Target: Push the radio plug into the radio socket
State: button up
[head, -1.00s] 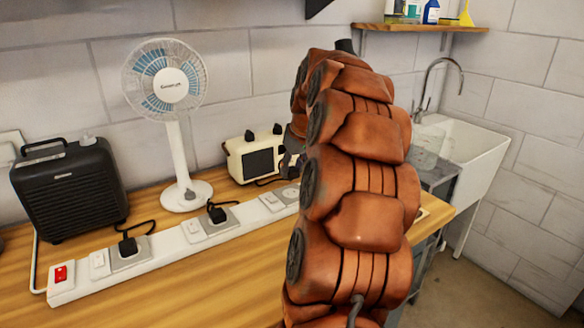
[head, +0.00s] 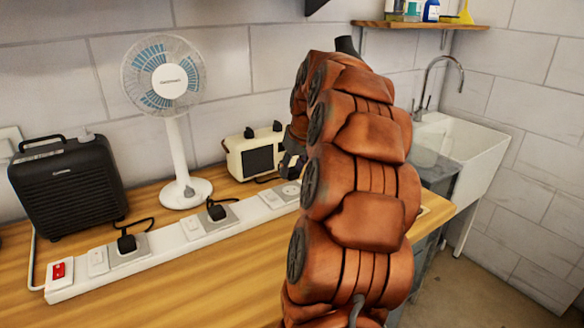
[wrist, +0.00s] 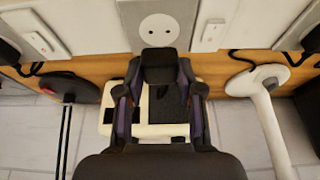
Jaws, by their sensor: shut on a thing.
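My gripper (wrist: 159,90) is shut on a black plug (wrist: 160,66), which sits between the two fingertips in the wrist view. The radio socket (wrist: 158,29), a white round face with two dark holes, is just beyond the plug and uncovered. I cannot tell the height gap between them. In the head view the socket (head: 291,189) is at the right visible end of the white power strip (head: 163,245). My gripper (head: 292,166) is mostly hidden behind my arm there. The cream radio (head: 255,155) stands behind the strip; it is partly hidden behind the gripper in the wrist view (wrist: 110,116).
A white fan (head: 175,125) and a black heater (head: 68,187) stand behind the strip. Other black plugs (head: 126,243) and (head: 216,212) sit in the strip. A white sink (head: 465,150) is at the right. The bench front (head: 200,295) is clear.

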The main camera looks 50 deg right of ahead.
aim_at(292, 181)
jog(key=shift+f+b, duration=1.4)
jog(key=shift+f, duration=0.65)
dwell(2.4)
jog(key=o, duration=1.2)
jog(key=v, duration=1.2)
jog(key=shift+f, duration=0.1)
jog(key=shift+f+b, duration=1.4)
jog(key=shift+f, duration=1.05)
jog(key=shift+c, duration=0.2)
